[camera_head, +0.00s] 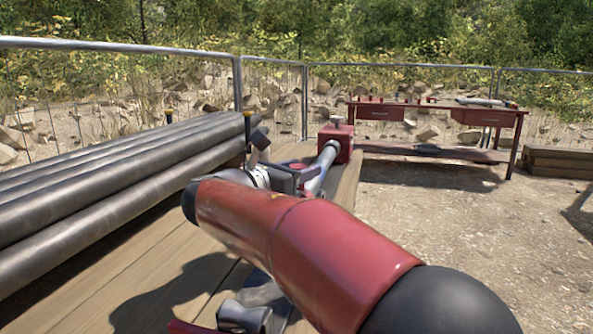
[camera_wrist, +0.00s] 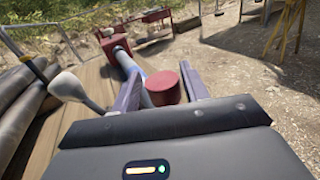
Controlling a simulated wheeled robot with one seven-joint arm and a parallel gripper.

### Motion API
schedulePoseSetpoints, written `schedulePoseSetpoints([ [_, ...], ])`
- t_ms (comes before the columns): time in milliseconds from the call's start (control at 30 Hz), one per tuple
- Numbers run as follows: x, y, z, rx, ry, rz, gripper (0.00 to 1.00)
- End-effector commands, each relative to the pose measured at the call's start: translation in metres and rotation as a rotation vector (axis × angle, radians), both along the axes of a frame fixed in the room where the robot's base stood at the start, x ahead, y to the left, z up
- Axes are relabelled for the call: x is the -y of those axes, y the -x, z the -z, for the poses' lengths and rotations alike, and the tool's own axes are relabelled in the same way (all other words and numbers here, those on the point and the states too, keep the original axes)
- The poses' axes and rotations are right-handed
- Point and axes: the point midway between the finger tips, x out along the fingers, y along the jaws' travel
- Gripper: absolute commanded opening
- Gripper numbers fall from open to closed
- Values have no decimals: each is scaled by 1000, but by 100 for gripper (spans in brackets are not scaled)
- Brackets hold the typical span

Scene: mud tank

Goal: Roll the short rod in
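A short grey rod (camera_head: 325,157) lies along the wooden deck, its far end at a red block (camera_head: 336,142). In the wrist view the rod (camera_wrist: 138,76) runs from the red block (camera_wrist: 116,47) back between my fingers. A round red knob (camera_wrist: 167,87) stands at its near end, closer to the right finger. My gripper (camera_wrist: 160,72) is open, with one finger on each side of the rod and knob. Whether a finger touches the knob cannot be told. In the head view my red arm partly hides my gripper (camera_head: 298,178) and the rod's near end.
Long grey pipes (camera_head: 110,185) are stacked left on the wooden deck (camera_head: 125,290), held by a yellow-capped post (camera_head: 247,125). In the wrist view a pale bulb-ended lever (camera_wrist: 68,86) is left of my fingers. A red workbench (camera_head: 435,117) stands beyond open gravel (camera_head: 480,225).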

Motion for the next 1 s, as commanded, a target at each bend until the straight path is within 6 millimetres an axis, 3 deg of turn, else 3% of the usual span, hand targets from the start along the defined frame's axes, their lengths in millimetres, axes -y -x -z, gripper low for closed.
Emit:
schedulePoseSetpoints([
  [367, -3, 3, 1, -3, 0, 1, 53],
  [800, -51, 47, 1, -2, -1, 0, 53],
  [1000, -57, 54, 1, -2, -1, 2, 53],
])
